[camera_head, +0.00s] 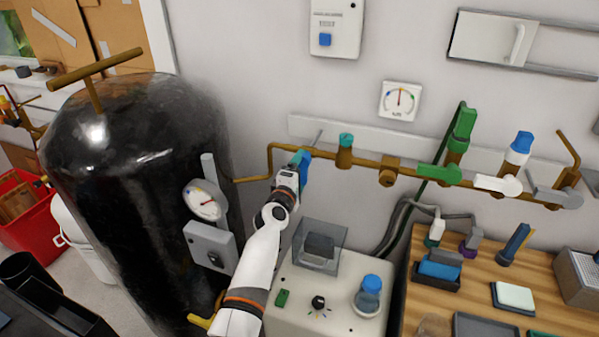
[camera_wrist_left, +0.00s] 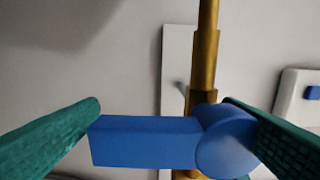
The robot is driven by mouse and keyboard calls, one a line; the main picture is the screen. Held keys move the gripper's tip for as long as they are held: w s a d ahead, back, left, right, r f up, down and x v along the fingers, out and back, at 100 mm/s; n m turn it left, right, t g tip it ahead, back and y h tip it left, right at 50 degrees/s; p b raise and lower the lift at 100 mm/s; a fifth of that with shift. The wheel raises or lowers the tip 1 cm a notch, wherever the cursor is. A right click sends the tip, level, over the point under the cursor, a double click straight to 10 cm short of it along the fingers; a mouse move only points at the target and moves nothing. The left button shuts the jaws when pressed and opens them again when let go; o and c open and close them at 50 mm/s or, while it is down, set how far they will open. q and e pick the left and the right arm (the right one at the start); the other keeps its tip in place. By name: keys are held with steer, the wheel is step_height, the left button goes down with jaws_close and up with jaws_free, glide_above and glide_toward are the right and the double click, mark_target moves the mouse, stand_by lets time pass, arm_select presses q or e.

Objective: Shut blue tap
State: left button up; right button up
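The blue tap (camera_head: 305,165) sits on the brass pipe (camera_head: 365,160) on the wall, partly hidden by my left gripper (camera_head: 296,164). In the left wrist view, its blue lever (camera_wrist_left: 145,142) lies sideways across the picture, with its round hub (camera_wrist_left: 224,140) at the right end, in front of the upright-looking brass pipe. The green fingers of my left gripper (camera_wrist_left: 168,105) stand wide apart, one near each end of the tap. I cannot tell whether they touch it. My right gripper is not in view.
A green tap (camera_head: 440,174), a white tap (camera_head: 498,184) and a grey tap (camera_head: 555,197) sit farther right on the pipe. A black tank (camera_head: 135,190) stands left of my arm. A white box (camera_head: 320,303) and a wooden table (camera_head: 480,275) are below.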

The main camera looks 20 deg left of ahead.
arm_select(q)
steer(key=s+p, duration=0.5)
steer(key=s, duration=0.7)
steer(key=shift+a, duration=0.2)
